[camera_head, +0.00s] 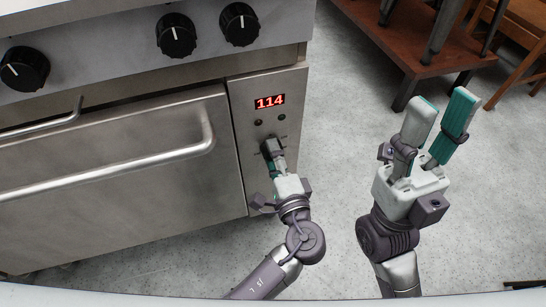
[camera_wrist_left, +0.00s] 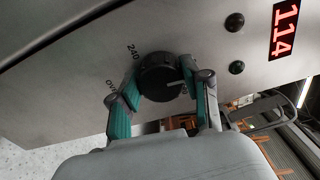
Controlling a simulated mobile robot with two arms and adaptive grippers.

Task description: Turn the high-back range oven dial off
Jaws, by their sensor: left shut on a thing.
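The oven dial (camera_head: 268,147) is a black knob on the range's right-hand panel, below a red display reading 114. In the left wrist view the dial (camera_wrist_left: 160,75) is seen close up, with a white pointer mark toward the lower right and "240" and partly hidden lettering printed around it. My left gripper (camera_head: 276,160) is at the dial, with its green-padded fingers (camera_wrist_left: 163,98) on either side of it, shut on it. My right gripper (camera_head: 440,122) is raised in free space to the right of the range, its fingers apart and empty.
Several black knobs (camera_head: 176,35) line the upper panel. The oven door handle (camera_head: 110,172) sticks out left of the dial. Two small round fittings (camera_wrist_left: 235,44) sit beside the display (camera_head: 270,102). A brown table (camera_head: 420,40) stands at upper right; the grey floor (camera_head: 345,120) between is clear.

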